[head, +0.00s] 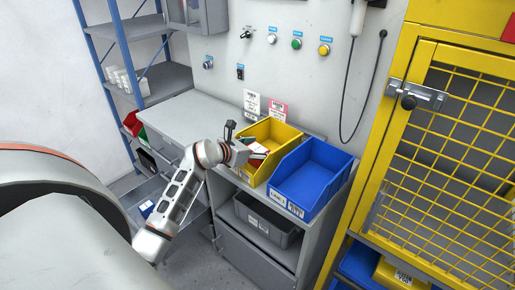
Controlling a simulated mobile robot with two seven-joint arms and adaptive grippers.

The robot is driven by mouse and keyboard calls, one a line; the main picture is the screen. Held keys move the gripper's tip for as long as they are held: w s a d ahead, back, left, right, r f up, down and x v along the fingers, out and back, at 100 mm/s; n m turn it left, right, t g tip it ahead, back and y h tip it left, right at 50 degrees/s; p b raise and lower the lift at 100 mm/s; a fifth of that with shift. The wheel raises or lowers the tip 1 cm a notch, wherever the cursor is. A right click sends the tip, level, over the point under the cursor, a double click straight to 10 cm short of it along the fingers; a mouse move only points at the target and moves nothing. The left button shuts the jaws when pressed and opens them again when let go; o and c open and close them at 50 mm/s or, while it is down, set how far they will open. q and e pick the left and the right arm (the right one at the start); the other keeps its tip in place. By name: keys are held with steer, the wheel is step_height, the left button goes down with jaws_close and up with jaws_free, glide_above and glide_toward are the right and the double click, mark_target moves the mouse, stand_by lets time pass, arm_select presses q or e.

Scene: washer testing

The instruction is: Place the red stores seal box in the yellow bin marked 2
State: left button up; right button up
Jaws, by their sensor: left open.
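The yellow bin (284,136) stands on the grey worktop, left of a blue bin. Its front label is too small and partly covered to read a number. My left gripper (254,156) is open at the left side of the yellow bin, over its opening. Small red, white and dark green items (257,148) show in the bin beside the fingers. I cannot tell for sure whether one of them is the red stores seal box, and the gripper hides part of them. My right gripper is not in view.
The blue bin (315,174) sits close against the yellow bin. A grey tote (266,222) is on the shelf below. A yellow mesh cage (450,150) stands at right. The left worktop (187,115) is clear. A blue-post rack (118,45) stands behind left.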

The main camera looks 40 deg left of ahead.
arm_select(q)
steer(key=v, duration=1.2)
steer(key=shift+r+b, duration=0.2)
steer(key=shift+b, duration=0.1)
